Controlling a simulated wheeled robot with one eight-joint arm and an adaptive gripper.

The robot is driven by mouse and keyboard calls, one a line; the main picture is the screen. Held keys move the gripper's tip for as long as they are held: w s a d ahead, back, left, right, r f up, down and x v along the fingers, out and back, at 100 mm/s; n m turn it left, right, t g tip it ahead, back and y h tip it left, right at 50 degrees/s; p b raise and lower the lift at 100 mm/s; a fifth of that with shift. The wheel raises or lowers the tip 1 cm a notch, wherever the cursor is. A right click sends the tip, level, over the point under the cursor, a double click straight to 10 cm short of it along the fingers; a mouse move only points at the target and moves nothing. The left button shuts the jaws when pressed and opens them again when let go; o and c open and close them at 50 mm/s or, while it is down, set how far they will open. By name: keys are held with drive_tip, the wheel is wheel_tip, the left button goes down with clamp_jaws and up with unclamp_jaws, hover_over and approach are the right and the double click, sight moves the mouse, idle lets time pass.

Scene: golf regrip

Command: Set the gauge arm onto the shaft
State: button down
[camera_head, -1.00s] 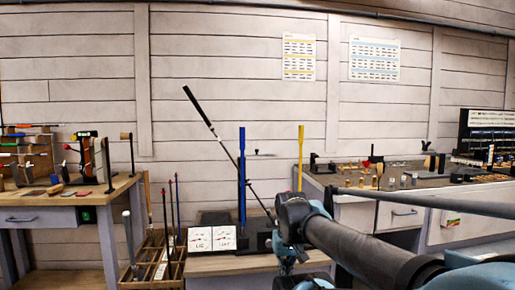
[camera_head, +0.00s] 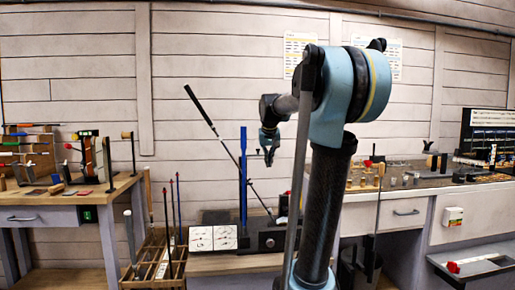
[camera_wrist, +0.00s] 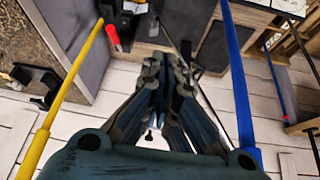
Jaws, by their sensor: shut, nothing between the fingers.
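A golf club with a black grip (camera_head: 199,104) leans in the head view, and its thin shaft (camera_head: 228,151) runs down to the right, past an upright blue post (camera_head: 243,185). A small dark piece (camera_head: 257,153) beside the post may be the gauge arm; my gripper partly hides it. My gripper (camera_head: 269,158) points down just right of the blue post, above the low bench. In the wrist view my gripper (camera_wrist: 165,62) is shut and empty, between the blue post (camera_wrist: 240,85) and a yellow post (camera_wrist: 68,92). Contact with the gauge arm cannot be told.
A workbench (camera_head: 50,195) with tools is at far left. A counter (camera_head: 425,180) with small parts is at right. My arm hides the middle right.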

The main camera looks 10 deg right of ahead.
drive_tip(key=w+r+t, duration=0.1)
drive_tip(key=w+r, duration=0.3)
drive_tip(key=w, duration=0.6)
drive_tip(key=w+r+t, duration=0.1)
drive_tip(key=w+r, duration=0.2)
drive_tip(key=w, duration=0.8)
drive_tip(key=w+r+t, duration=0.1)
drive_tip(key=w+r, duration=0.3)
drive_tip(key=w, duration=0.6)
drive_tip(key=w+f, duration=0.3)
drive_tip(key=f, duration=0.5)
drive_tip(key=shift+w+f+m+h, duration=0.15)
drive_tip(key=shift+f+m+h, duration=0.15)
drive_tip(key=shift+m, duration=0.1)
